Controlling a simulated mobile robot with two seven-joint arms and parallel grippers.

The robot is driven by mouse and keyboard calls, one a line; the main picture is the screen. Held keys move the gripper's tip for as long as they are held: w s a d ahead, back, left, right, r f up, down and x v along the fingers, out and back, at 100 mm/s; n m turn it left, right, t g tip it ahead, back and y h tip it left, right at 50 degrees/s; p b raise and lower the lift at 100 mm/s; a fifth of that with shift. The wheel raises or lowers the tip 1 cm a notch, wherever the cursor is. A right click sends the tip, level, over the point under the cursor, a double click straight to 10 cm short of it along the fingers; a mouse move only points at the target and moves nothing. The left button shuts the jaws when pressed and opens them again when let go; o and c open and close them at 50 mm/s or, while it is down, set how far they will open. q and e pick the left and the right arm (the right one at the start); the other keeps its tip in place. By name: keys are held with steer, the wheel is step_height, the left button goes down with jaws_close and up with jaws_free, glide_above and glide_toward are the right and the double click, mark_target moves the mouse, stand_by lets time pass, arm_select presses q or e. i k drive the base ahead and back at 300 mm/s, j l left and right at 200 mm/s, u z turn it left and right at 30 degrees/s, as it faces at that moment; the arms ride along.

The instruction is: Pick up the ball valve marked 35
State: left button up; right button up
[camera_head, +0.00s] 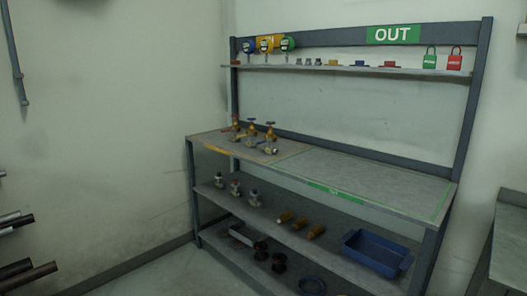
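Several brass-coloured valves stand in a group on the left part of the workbench top, among them a left valve (235,130), a middle valve (251,133) and a front right valve (270,140). The middle and right ones have dark handles on top. Three small grey valve-like parts stand on the shelf below: a left one (219,181), a middle one (235,188) and a right one (254,198). No marking 35 is legible, so I cannot tell which is the ball valve. Neither of my grippers is in view.
The workbench (390,190) has a bare right half. Its upper shelf (405,70) holds gauges, small parts, and green (430,60) and red (455,60) padlocks under an OUT sign (393,35). A blue tray (377,254) sits lower right. Another table (508,240) stands at right.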

mark_target(251, 143)
steer(key=i+j+u, duration=0.45)
steer(key=i+u, duration=0.2)
steer(key=i, duration=0.3)
steer(key=i+u, duration=0.3)
steer(key=i, duration=0.8)
steer(key=i+j+z, duration=0.1)
steer(key=i+z, duration=0.25)
steer(key=i+j+z, duration=0.25)
steer(key=i+z, duration=0.15)
steer(key=i+j+z, duration=0.15)
steer(key=z, duration=0.3)
steer(key=i+j+z, duration=0.25)
steer(key=z, duration=0.2)
steer(key=i+j+z, duration=0.15)
steer(key=j+z, duration=0.15)
steer(key=z, duration=0.2)
steer(key=i+j+z, duration=0.1)
steer(key=j+z, duration=0.2)
steer(key=z, duration=0.15)
steer(key=j+z, duration=0.55)
steer(key=j, duration=0.15)
